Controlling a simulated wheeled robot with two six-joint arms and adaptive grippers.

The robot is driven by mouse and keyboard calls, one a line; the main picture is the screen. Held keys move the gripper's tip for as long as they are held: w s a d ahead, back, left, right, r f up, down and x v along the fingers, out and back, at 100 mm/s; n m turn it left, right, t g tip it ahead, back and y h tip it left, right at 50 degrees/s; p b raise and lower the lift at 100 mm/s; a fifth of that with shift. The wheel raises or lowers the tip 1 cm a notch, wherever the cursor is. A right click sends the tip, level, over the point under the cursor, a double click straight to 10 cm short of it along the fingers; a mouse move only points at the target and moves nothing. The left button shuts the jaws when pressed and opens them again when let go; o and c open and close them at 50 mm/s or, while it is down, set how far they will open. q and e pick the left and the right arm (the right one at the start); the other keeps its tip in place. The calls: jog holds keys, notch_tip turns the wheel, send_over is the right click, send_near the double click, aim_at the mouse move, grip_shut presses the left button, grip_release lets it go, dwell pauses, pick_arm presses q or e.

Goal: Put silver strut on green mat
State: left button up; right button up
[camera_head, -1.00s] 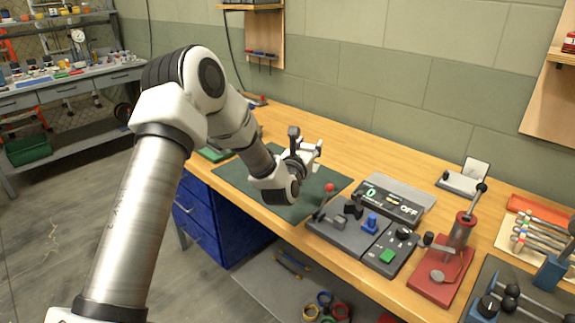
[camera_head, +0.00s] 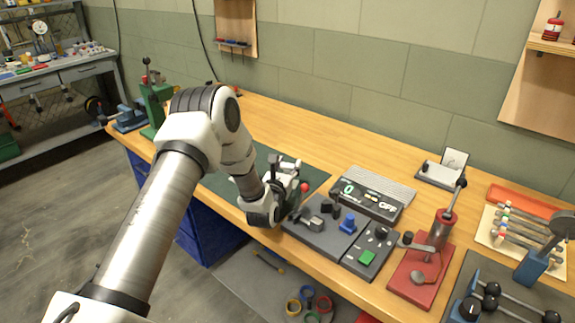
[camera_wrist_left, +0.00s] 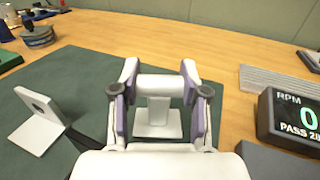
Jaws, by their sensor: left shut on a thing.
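The dark green mat (camera_head: 316,177) lies on the wooden bench; it also fills much of the left wrist view (camera_wrist_left: 80,72). My left gripper (camera_head: 290,172) is low over the mat's right part. In the left wrist view its fingers (camera_wrist_left: 158,92) are shut on a pale silver piece, the silver strut (camera_wrist_left: 157,117), with an upright and a flat foot. I cannot tell if the foot touches the mat. A second pale bracket (camera_wrist_left: 40,110) with a hole stands on the mat to the left. My right gripper is not in view.
A grey fixture block (camera_head: 322,238) and a counter reading 0 and OFF (camera_head: 370,195) stand close right of the mat. A red ball knob (camera_head: 305,187) is beside the gripper. A red lever press (camera_head: 420,268) stands further right. The bench behind the mat is clear.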

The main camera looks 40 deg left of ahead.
pick_arm(q)
jog(key=shift+f, duration=0.2)
jog(key=o, duration=1.3)
jog(key=shift+w+a+f, duration=0.1)
jog(key=shift+w, duration=0.05)
jog(key=shift+c, duration=0.2)
jog(key=shift+r, duration=0.35)
jog(key=b+v, duration=0.2)
jog(key=v, duration=0.9)
jog(key=shift+s+f, duration=0.15)
jog(key=shift+s, duration=0.35)
